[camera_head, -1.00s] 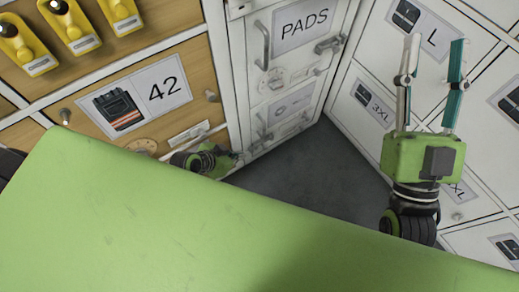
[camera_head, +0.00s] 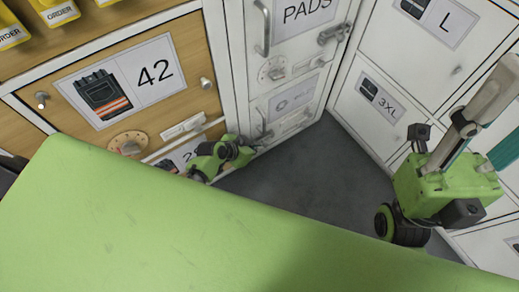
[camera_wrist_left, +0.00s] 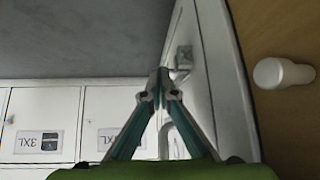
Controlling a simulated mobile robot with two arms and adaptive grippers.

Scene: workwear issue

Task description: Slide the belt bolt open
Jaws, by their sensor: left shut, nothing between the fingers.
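Below the PADS door, a white door (camera_head: 277,107) carries a small label with a round belt-like icon and has a vertical handle (camera_head: 263,121). I cannot make out its bolt clearly in the head view. In the left wrist view, turned upside down, a grey metal fitting (camera_wrist_left: 182,62) on the white door stands just past my fingertips; I cannot tell if it is the belt bolt. My left gripper (camera_wrist_left: 160,86) is shut and empty, with a curved handle (camera_wrist_left: 172,142) beside it. In the head view it is low at the locker's left side (camera_head: 240,153). My right gripper (camera_head: 502,116) is open and empty.
The PADS door above has its own bolt (camera_head: 335,33). A wooden drawer marked 42 (camera_head: 190,60) with knobs is at left; a white knob (camera_wrist_left: 280,73) shows close in the left wrist view. White 3XL drawers (camera_head: 365,115) stand right. Grey floor (camera_head: 330,165) is clear between.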

